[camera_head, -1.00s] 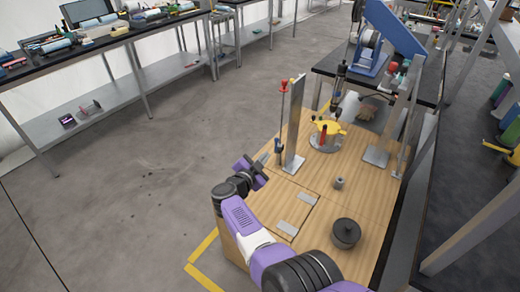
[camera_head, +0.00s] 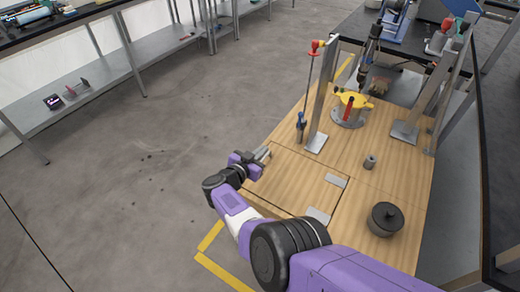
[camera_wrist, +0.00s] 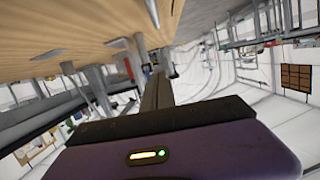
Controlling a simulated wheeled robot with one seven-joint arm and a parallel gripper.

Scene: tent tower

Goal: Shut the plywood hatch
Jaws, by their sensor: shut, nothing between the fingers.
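The plywood hatch (camera_head: 285,177) is a square panel in the wooden table top, outlined by thin dark seams. It lies flat and looks level with the surrounding wood. Two metal hinge plates (camera_head: 336,181) lie along its right seam. My gripper (camera_head: 264,153) is shut and empty at the hatch's left edge, near its far left corner. I cannot tell whether it touches the wood. My forearm hides the hatch's near part. In the wrist view, my shut fingers (camera_wrist: 158,88) point away beside the wooden surface (camera_wrist: 75,25).
A metal post (camera_head: 322,95) and a red-topped rod (camera_head: 309,85) stand just beyond the hatch. Open floor (camera_head: 150,190) lies left.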

